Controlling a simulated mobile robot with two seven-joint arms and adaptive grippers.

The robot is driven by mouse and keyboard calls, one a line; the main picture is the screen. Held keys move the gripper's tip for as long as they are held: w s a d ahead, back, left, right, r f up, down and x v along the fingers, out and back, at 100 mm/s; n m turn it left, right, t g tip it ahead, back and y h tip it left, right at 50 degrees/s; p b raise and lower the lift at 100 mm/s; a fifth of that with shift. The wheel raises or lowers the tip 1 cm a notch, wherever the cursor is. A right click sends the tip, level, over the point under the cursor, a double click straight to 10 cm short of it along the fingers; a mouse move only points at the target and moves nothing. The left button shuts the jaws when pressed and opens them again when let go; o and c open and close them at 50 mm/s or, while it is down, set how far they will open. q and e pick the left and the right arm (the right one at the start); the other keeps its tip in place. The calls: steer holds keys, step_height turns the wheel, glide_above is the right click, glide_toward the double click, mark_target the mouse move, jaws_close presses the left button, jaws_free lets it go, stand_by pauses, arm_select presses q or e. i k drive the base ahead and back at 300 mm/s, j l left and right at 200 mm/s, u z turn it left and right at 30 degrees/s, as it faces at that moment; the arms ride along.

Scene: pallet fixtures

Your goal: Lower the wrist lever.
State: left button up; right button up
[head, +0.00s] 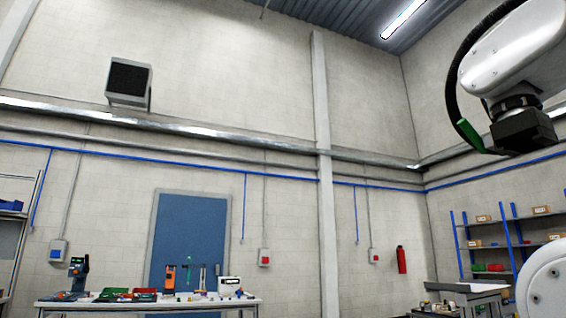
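I cannot make out a wrist lever for certain in the head view. My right arm reaches in at the upper right, high above the tables. At its end is a dark block, my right gripper (522,131), with a green and black piece (470,136) beside it on the left. I cannot tell whether that piece is a finger, a lever or part of the cable. No pair of fingertips shows clearly, and I see nothing held. My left gripper is out of view.
A white table (150,304) at the lower left carries bins and tools. Another table (468,288) stands at the lower right, before blue shelves (511,240) with boxes. A red extinguisher (401,259) hangs on the wall. A blue door (188,238) is behind the white table.

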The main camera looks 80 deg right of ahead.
mark_target(463, 124)
steer(key=i+z, duration=0.1)
steer(key=z, duration=0.45)
steer(key=i+l+z, duration=0.1)
steer(key=z, duration=0.45)
steer(key=i+z, duration=0.1)
steer(key=z, duration=0.4)
steer(key=i+j+z, duration=0.1)
steer(key=z, duration=0.45)
steer(key=i+j+z, duration=0.1)
steer(key=z, duration=0.45)
steer(key=j+z, duration=0.15)
steer(key=z, duration=0.4)
steer(key=i+j+z, duration=0.1)
steer(key=z, duration=0.4)
steer(key=j+z, duration=0.25)
steer(key=z, duration=0.3)
